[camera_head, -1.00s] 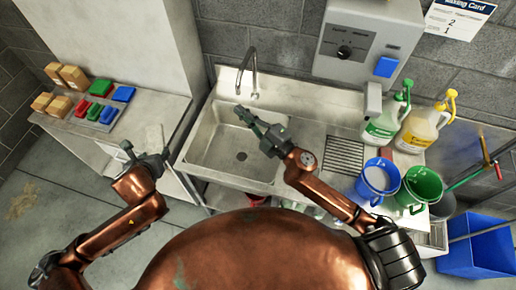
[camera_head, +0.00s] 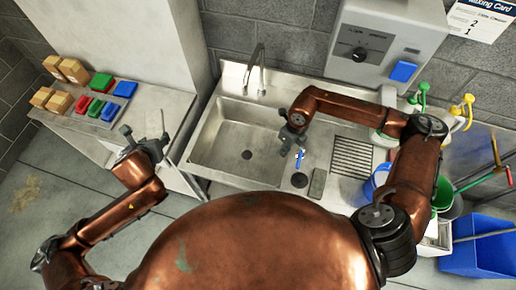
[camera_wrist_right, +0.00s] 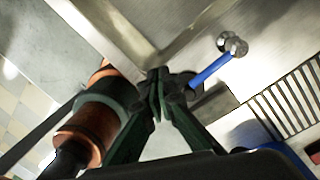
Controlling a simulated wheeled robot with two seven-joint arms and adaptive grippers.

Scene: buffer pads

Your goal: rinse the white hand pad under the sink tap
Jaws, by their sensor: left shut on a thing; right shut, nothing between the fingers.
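My left gripper (camera_head: 143,143) is at the left of the sink, beside the counter edge. It is shut on a thin pale thing (camera_head: 163,120), seen nearly edge-on, which looks like the white hand pad. The sink basin (camera_head: 215,150) is empty, and no water shows from the curved metal tap (camera_head: 259,70) at its back. My right gripper (camera_head: 288,142) is shut and empty at the basin's right rim. In the right wrist view its closed fingertips (camera_wrist_right: 160,78) are close to a blue-handled lever (camera_wrist_right: 212,68); I cannot tell whether they touch. The lever also shows in the head view (camera_head: 300,157).
Red, green and blue pads (camera_head: 100,82) and tan blocks (camera_head: 68,69) lie on the left counter. A drain grate (camera_head: 352,157) is right of the sink. Buckets (camera_head: 443,193) and bottles stand further right, partly behind my right arm. A grey dispenser (camera_head: 385,40) hangs behind.

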